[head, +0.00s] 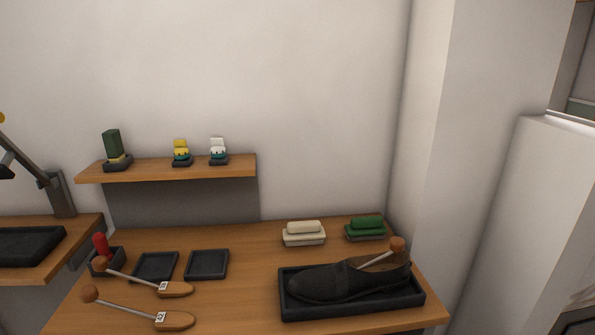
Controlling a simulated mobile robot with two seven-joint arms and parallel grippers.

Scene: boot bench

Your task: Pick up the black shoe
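The black shoe (335,284) lies in a black tray (350,309) at the right of the wooden bench, its toe toward the left. A shoe tree with a metal rod and a wooden knob (397,245) sticks out of its opening at the heel end. Neither of my grippers is in view.
Two more shoe trees (175,320) (174,289) lie at the bench's front left. Two empty black trays (155,267) (207,265) and a red-handled item (101,244) are behind them. A cream brush (303,234) and a green brush (366,229) stand behind the shoe. A shelf (170,171) holds small items.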

